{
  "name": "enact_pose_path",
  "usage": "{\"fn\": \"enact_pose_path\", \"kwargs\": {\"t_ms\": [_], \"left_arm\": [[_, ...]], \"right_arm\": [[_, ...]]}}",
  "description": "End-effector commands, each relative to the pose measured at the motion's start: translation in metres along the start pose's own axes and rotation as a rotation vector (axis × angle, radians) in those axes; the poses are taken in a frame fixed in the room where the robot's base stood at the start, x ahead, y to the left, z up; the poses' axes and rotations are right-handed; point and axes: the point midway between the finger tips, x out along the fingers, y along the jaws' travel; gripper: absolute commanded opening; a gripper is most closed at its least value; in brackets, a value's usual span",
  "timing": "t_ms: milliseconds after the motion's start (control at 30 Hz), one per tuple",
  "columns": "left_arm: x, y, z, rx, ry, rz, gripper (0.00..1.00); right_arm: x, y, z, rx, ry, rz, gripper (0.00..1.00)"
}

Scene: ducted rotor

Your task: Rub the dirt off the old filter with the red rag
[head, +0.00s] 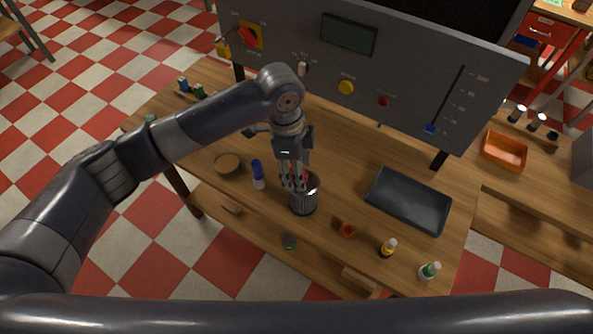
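My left gripper (294,186) points down at the near middle of the wooden table. Small patches of red show between and beside its fingers, which I take to be the red rag (291,181), mostly hidden by the fingers. The gripper appears shut on it. Directly below and touching or nearly touching the fingertips stands an upright dark metallic cylinder (303,204), which looks like the old filter. Its top is partly hidden by the gripper, and I cannot make out dirt on it. My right arm crosses the bottom edge, but its gripper is out of view.
A blue-and-white bottle (258,175) and a round brown dish (228,164) stand left of the cylinder. A black tray (408,201) lies right. A control panel (375,75) rises behind.

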Motion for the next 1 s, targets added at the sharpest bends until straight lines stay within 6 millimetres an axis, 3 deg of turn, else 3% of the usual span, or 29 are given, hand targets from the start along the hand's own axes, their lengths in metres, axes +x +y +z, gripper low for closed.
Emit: {"fn": "enact_pose_path", "kwargs": {"t_ms": [233,800,1000], "left_arm": [[-0.017,-0.005,-0.003,-0.004,0.001,-0.002,0.27],[-0.018,-0.005,-0.002,-0.008,0.001,-0.002,0.27],[-0.012,-0.006,0.021,-0.169,-0.009,-0.018,0.27]], "right_arm": [[0.001,-0.002,0.004,0.0,-0.005,-0.003,0.93],[0.002,-0.012,0.003,0.0,-0.005,-0.014,0.93],[0.022,-0.011,0.005,0.0,-0.005,-0.013,0.93]]}}
